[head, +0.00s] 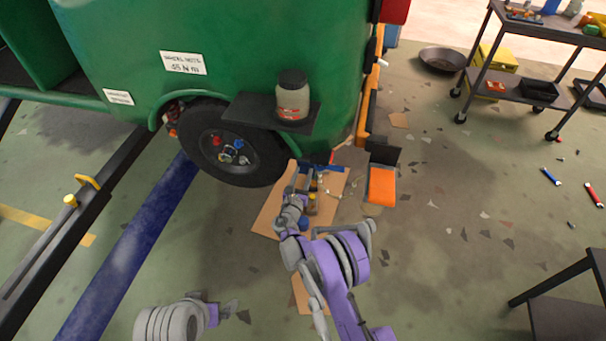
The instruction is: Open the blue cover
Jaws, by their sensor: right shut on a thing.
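A small blue part (308,184), which looks like the blue cover, shows at the right gripper above a cardboard sheet (268,214) beside the green rickshaw. My right gripper (305,178) is shut on it. The gripper and wrist hide much of it, so I cannot tell how far it is open. My left arm shows at the bottom left. Its gripper (216,313) is small and partly hidden, well away from the cardboard, and its jaws cannot be made out.
The green rickshaw body (320,50) and its wheel (230,145) stand just behind. A jar (292,97) stands on a dark shelf (255,112). An orange-topped pedal (381,187) is right of the cardboard. A tool cart (520,90) stands far right.

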